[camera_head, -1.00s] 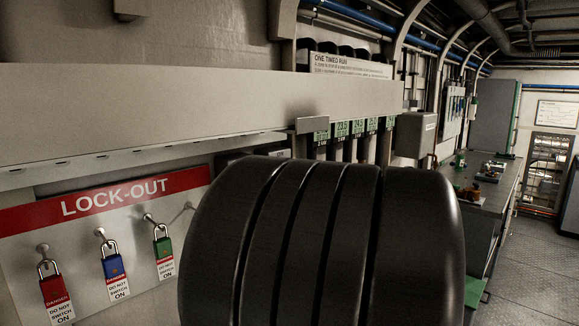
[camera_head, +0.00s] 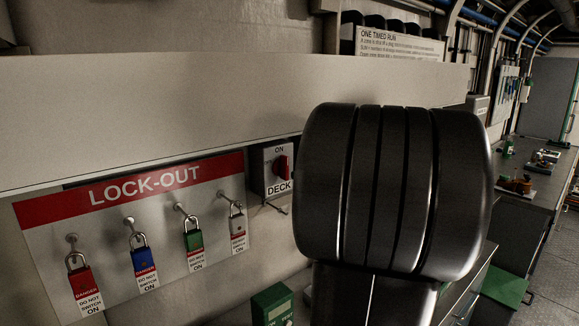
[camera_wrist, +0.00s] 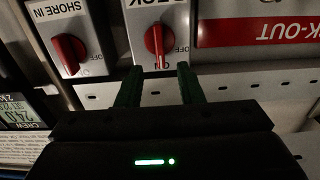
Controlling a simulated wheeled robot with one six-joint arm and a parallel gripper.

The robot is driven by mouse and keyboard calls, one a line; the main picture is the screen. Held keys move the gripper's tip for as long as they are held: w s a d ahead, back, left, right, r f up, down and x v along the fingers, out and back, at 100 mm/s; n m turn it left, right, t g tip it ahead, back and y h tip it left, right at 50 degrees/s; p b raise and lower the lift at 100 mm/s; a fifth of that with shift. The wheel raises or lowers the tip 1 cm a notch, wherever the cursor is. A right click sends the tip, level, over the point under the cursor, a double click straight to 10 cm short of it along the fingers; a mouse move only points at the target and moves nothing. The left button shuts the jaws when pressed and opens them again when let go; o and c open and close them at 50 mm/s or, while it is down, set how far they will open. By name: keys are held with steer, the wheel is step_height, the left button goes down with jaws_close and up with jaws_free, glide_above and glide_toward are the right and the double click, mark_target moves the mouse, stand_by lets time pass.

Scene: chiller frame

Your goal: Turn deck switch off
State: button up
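The deck switch (camera_head: 281,167) is a red knob on a white plate marked ON above and DECK below, just right of the lock-out board in the head view. In the wrist view, which is upside down, the deck switch (camera_wrist: 156,40) has ON and OFF marks, and its pale pointer line appears toward ON. My gripper (camera_wrist: 160,68) shows two dark green fingers, spread apart and empty. The fingertips lie either side of the knob's line, short of it and seemingly not touching. In the head view my dark arm hides the gripper.
A similar red SHORE IN switch (camera_wrist: 68,54) sits beside the deck switch. The lock-out board (camera_head: 120,215) carries several padlocks on hooks. A long pale ledge (camera_head: 200,105) juts out above the board and switch. A workbench (camera_head: 525,222) runs along the right.

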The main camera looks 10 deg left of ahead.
mark_target(288, 167)
steer(key=x, duration=0.7)
steer(key=shift+p, duration=0.35)
jaws_close()
